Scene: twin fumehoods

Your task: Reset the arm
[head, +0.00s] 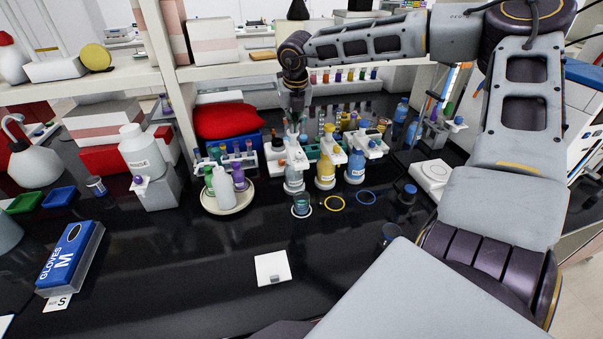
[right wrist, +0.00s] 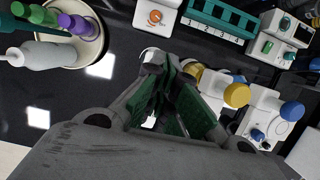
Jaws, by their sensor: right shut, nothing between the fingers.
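My right arm reaches across the top of the head view and its wrist bends down over the bench. My right gripper (head: 293,125) points down above the bottles in the middle of the bench. In the right wrist view its green-padded fingers (right wrist: 158,65) are together with nothing held. Below it stand a yellow-labelled bottle (head: 326,172) and a blue-labelled bottle (head: 355,167), with a white one (head: 294,179) to their left. My left gripper is not in view.
A round tray (head: 229,206) with bottles stands left of the gripper. A teal numbered rack (right wrist: 222,20) shows in the wrist view. Shelves (head: 240,68) stand behind the bench.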

